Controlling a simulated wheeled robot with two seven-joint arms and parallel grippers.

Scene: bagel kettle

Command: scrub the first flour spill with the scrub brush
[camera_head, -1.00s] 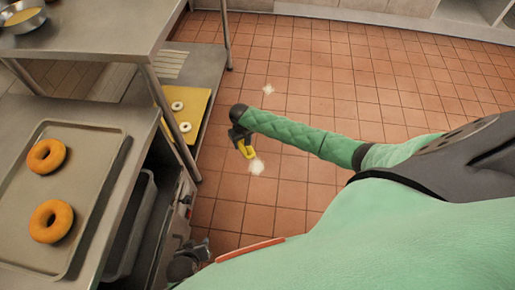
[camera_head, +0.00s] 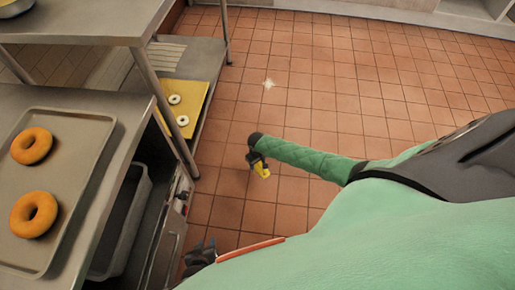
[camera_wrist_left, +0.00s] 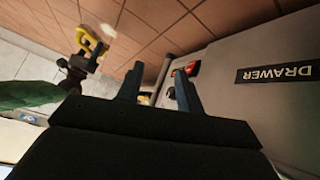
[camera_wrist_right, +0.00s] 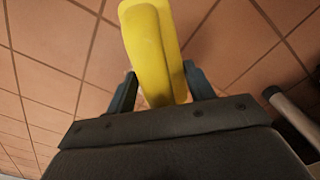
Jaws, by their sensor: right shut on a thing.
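My right gripper (camera_head: 258,162) is low over the tiled floor, shut on the yellow scrub brush (camera_head: 263,171). In the right wrist view the brush (camera_wrist_right: 152,45) sticks out from between the fingers (camera_wrist_right: 160,88); its bristles are not visible. One white flour spill (camera_head: 268,84) lies farther off on the floor. No nearer spill shows now around the brush in the head view. The left wrist view shows a pale flour patch (camera_wrist_left: 108,31) beside the brush (camera_wrist_left: 90,42); which spill it is I cannot tell. My left gripper (camera_wrist_left: 157,84) is open and empty beside a drawer front.
A steel counter at left bears a tray (camera_head: 98,150) with two orange bagels. A lower shelf holds a yellow board (camera_head: 190,95) with two white rings. The drawer front (camera_wrist_left: 235,105) is close to my left gripper. The floor at right is clear.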

